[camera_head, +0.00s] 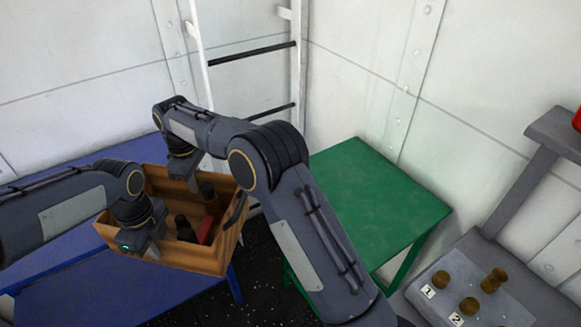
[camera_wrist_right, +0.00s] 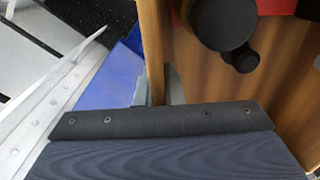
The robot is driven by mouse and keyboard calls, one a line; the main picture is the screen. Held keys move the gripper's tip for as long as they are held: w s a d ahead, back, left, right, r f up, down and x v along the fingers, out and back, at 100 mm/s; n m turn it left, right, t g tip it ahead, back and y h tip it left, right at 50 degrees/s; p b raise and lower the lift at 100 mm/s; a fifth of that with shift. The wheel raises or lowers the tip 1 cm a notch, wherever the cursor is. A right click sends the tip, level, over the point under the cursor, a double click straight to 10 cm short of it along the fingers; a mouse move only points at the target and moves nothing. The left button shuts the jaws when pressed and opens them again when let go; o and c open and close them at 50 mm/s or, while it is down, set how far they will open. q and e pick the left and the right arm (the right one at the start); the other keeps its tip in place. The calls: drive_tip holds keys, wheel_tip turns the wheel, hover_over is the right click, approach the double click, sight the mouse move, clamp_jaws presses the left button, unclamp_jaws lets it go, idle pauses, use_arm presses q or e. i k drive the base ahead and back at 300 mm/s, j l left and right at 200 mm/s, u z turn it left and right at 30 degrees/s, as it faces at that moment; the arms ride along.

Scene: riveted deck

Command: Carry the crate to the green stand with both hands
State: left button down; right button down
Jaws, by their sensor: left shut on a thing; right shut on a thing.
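The wooden crate (camera_head: 190,259) is held between my two grippers over the right side of the blue table (camera_head: 75,300). Its right end reaches past the table edge; I cannot tell whether its underside touches the table. Dark bottles (camera_head: 185,228) and a red item (camera_head: 206,229) are inside. My left gripper (camera_head: 149,244) is shut on the near wall. My right gripper (camera_head: 193,182) is shut on the far wall, its fingertips partly hidden. In the right wrist view the crate's wood (camera_wrist_right: 200,85) lies beyond the gripper's dark finger. The green stand (camera_head: 380,200) is to the right, its top bare.
A dark floor gap (camera_head: 262,265) separates the blue table from the green stand. A white ladder (camera_head: 250,55) stands against the wall behind. A grey surface (camera_head: 425,300) with several brown pieces and number cards is at the lower right. My right forearm crosses before the stand.

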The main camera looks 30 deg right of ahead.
sight(358, 191)
drive_tip(key=i+z, duration=0.15)
drive_tip(key=i, duration=0.35)
drive_tip(key=i+j+z, duration=0.15)
drive_tip(key=i, duration=0.3)
drive_tip(key=z, duration=2.05)
